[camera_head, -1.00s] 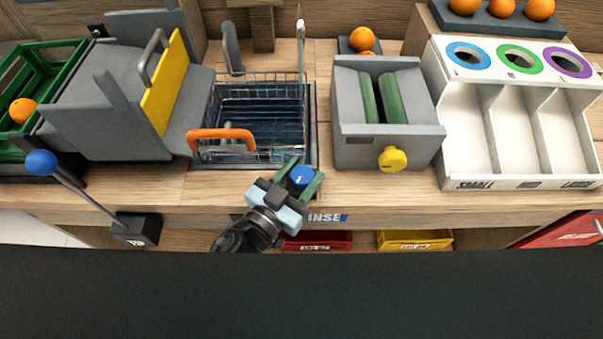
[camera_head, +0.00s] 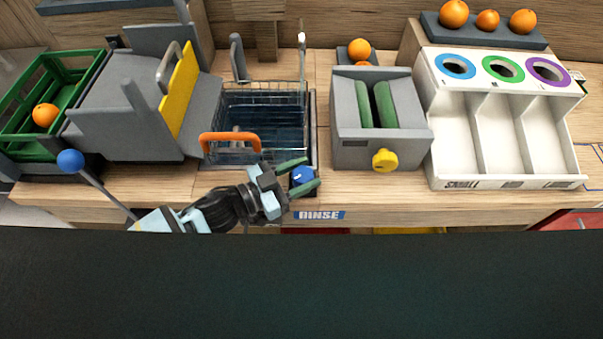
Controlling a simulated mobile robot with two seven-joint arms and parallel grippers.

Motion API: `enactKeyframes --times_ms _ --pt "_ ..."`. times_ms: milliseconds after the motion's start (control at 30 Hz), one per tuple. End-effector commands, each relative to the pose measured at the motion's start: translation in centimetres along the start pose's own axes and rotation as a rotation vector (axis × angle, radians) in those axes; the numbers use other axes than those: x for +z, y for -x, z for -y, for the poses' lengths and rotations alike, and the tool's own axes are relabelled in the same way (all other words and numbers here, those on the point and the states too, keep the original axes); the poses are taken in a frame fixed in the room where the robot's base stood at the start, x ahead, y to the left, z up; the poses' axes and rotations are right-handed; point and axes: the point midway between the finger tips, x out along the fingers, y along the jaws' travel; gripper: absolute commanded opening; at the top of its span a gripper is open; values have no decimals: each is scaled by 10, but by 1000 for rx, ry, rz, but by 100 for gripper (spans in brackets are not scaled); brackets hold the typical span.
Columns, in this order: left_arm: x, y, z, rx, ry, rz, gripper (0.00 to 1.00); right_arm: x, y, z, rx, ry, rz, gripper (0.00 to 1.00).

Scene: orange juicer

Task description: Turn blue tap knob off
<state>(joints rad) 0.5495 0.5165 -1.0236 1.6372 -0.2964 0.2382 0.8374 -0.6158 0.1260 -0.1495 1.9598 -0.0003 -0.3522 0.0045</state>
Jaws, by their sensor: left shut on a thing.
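The blue tap knob (camera_head: 302,179) is at the front edge of the wooden counter, just above the RINSE label (camera_head: 319,215). My left gripper (camera_head: 304,177) comes in from the lower left, with its green fingers on either side of the knob and shut on it. The fingers hide part of the knob's sides. My right gripper is not in view.
The sink with a wire basket and orange handle (camera_head: 231,140) is behind the gripper. A grey machine with a yellow knob (camera_head: 385,160) and a white sorting tray (camera_head: 502,184) stand to the right. A blue-balled lever (camera_head: 71,161) is at left.

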Motion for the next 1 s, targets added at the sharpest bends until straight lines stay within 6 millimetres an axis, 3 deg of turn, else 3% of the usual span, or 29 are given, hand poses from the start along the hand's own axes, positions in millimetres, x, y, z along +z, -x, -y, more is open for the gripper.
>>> enactKeyframes --times_ms 267,300,467,767,1000 --pt "-3 -1 1 -1 -4 -4 21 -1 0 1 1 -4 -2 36" --pt "-3 -1 1 -1 -4 -4 47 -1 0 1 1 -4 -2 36" --pt "-2 -1 1 -1 -2 -3 65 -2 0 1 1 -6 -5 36" --pt "0 2 0 -1 0 0 65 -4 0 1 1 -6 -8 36" --pt "2 33 0 -2 1 3 65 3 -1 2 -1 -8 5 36"
